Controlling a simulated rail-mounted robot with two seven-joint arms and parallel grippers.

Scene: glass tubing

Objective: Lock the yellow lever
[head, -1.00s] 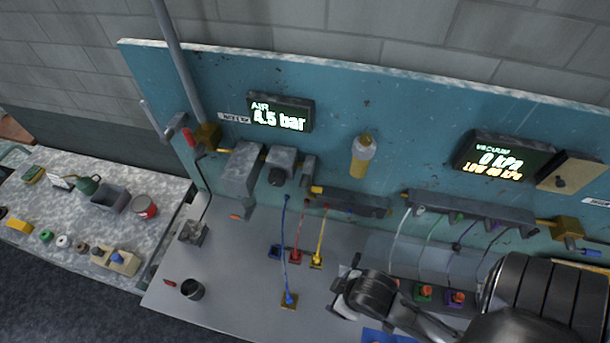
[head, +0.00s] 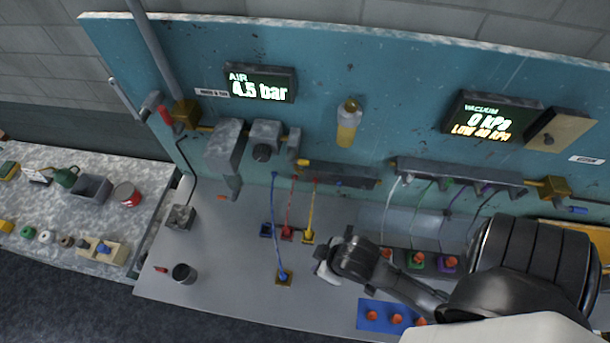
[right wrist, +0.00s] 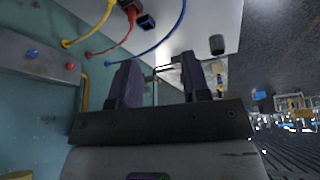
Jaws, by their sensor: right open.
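The yellow fitting (head: 308,236) stands on the grey bench, with a yellow hose (head: 311,208) running up to the manifold on the teal panel. My left gripper is not in view.
A blue hose (head: 275,225) runs to a nearer base (head: 284,278). A blue board (head: 365,318) with orange knobs lies nearer right. The bench's front left is mostly clear, with a dark cup (head: 184,273).

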